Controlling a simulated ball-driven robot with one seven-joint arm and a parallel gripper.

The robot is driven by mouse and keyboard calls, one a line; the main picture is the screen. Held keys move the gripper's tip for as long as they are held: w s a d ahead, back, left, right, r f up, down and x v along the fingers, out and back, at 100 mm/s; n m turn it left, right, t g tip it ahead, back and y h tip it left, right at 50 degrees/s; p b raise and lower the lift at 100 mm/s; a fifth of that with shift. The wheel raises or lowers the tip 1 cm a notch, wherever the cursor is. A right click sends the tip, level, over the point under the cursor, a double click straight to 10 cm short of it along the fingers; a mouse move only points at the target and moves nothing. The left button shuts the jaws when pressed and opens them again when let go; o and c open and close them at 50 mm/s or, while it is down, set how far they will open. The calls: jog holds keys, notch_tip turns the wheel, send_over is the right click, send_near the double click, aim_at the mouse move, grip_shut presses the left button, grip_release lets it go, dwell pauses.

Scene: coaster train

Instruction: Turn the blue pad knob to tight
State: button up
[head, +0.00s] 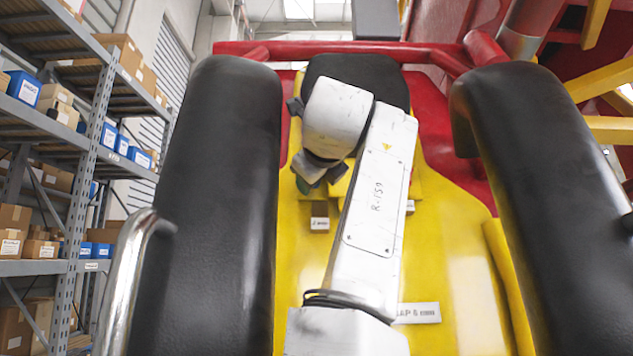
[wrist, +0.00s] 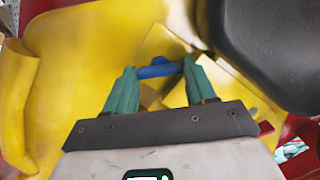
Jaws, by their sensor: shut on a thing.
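The blue pad knob (wrist: 158,70) shows in the wrist view as a small blue bar in front of the yellow seat shell (wrist: 75,80). My gripper (wrist: 160,68) has its two teal fingers on either side of the knob and is shut on it. The knob's ends meet the fingertips. In the head view my gripper (head: 304,186) is mostly hidden behind my white wrist, low in front of the seat back, and the knob cannot be made out. I see no mark that tells how tight the knob is.
Black padded bars stand left (head: 225,200) and right (head: 545,190) of my arm. A black headrest (head: 335,68) is behind it. A chrome handle (head: 125,285) is at lower left. Small tags (head: 319,224) sit on the yellow shell. Shelves (head: 95,130) stand far left.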

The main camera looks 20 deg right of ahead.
jog(key=m+h+b, duration=0.1)
jog(key=m, duration=0.3)
jog(key=m+h, duration=0.1)
jog(key=m, duration=0.4)
jog(key=shift+w+a+f+m+b, duration=0.1)
jog(key=shift+a+f+m+b, duration=0.1)
jog(key=shift+m+b, duration=0.15)
dwell(0.3)
jog(key=o, duration=0.8)
jog(key=shift+c, duration=0.2)
jog(key=shift+r, duration=0.1)
